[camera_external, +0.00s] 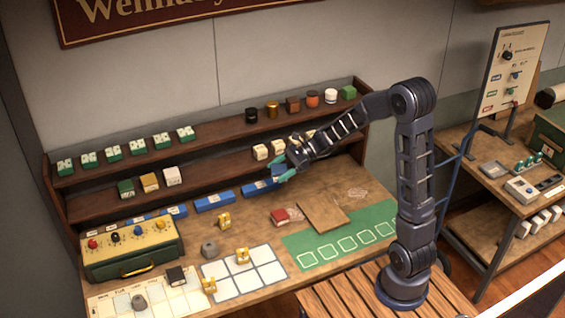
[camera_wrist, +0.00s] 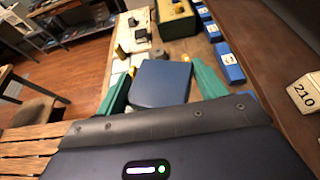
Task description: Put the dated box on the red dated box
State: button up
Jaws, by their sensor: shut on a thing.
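My gripper (camera_external: 283,169) has green fingers and is shut on a blue box (camera_wrist: 160,84), holding it in front of the lower shelf. In the wrist view the box fills the space between the fingers; I cannot read a date on it. A small red box (camera_external: 280,216) with a pale side lies on the wooden table below the gripper, apart from the held box. I cannot read its marking and take it for the red dated box. I cannot make it out in the wrist view.
Blue labelled boxes (camera_external: 214,201) line the table's back beside a green-and-yellow control box (camera_external: 132,249). A brown board (camera_external: 323,213) lies right of the red box, near a green mat (camera_external: 308,257). Small yellow pieces stand left. Shelves (camera_external: 215,157) hold small blocks.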

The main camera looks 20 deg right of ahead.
aim_at(280, 214)
jog(key=shift+w+d+f, duration=0.1)
jog(key=shift+w+d, duration=0.1)
jog(key=shift+w, duration=0.05)
notch_tip(280, 214, down, 20)
jog(key=shift+r, duration=0.25)
dwell(0.3)
jog(key=o, duration=1)
jog(key=shift+f, duration=0.15)
